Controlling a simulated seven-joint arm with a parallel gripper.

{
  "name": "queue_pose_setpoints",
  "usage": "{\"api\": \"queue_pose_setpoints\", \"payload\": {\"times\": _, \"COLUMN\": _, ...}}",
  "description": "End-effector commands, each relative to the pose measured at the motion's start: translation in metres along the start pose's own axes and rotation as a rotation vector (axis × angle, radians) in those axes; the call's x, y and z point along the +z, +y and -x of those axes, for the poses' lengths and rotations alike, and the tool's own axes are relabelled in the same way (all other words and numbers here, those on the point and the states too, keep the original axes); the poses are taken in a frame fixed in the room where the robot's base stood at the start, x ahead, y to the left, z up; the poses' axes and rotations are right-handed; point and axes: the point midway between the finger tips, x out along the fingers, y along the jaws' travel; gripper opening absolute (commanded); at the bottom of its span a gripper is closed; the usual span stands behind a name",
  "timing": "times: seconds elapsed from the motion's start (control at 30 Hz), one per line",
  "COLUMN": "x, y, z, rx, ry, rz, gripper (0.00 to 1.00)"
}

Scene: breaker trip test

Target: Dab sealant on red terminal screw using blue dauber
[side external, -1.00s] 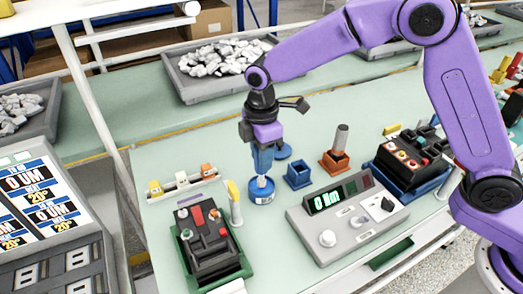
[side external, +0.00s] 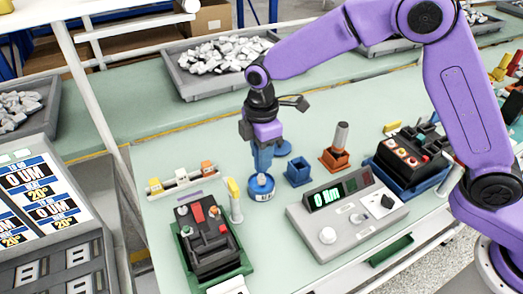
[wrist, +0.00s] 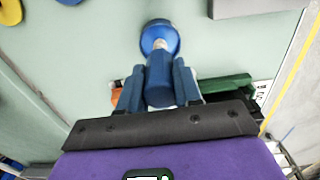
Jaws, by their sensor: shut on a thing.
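My gripper (side external: 262,160) points straight down and is shut on the blue dauber (wrist: 160,80). The dauber's pale tip is at the round blue pot (side external: 261,187), which also shows in the wrist view (wrist: 159,38). I cannot tell whether the tip touches the pot or is just above it. The black breaker (side external: 207,250) sits in a green holder to the left of the gripper. It has a large red part (side external: 198,214) and a small red spot (side external: 223,229) on top; which is the terminal screw is too small to tell.
An empty blue square holder (side external: 299,172) and an orange holder (side external: 335,161) with a grey cylinder stand right of the pot. A grey meter box (side external: 345,215) is in front. A yellow-topped post (side external: 235,200) stands between pot and breaker. A second breaker (side external: 408,160) is right.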

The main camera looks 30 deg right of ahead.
Motion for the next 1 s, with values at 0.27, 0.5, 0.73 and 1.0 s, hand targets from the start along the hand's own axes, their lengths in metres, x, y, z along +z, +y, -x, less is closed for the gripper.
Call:
{"api": "queue_pose_setpoints", "payload": {"times": 0.27, "x": 0.0001, "y": 0.0, "z": -0.003, "rx": 0.0, "ry": 0.0, "rz": 0.0, "gripper": 0.03}}
{"api": "queue_pose_setpoints", "payload": {"times": 0.5, "x": 0.0001, "y": 0.0, "z": -0.0054, "rx": 0.0, "ry": 0.0, "rz": 0.0, "gripper": 0.03}}
{"api": "queue_pose_setpoints", "payload": {"times": 0.73, "x": 0.0001, "y": 0.0, "z": -0.0069, "rx": 0.0, "ry": 0.0, "rz": 0.0, "gripper": 0.03}}
{"api": "queue_pose_setpoints", "payload": {"times": 1.0, "x": 0.0001, "y": 0.0, "z": -0.0072, "rx": 0.0, "ry": 0.0, "rz": 0.0, "gripper": 0.03}}
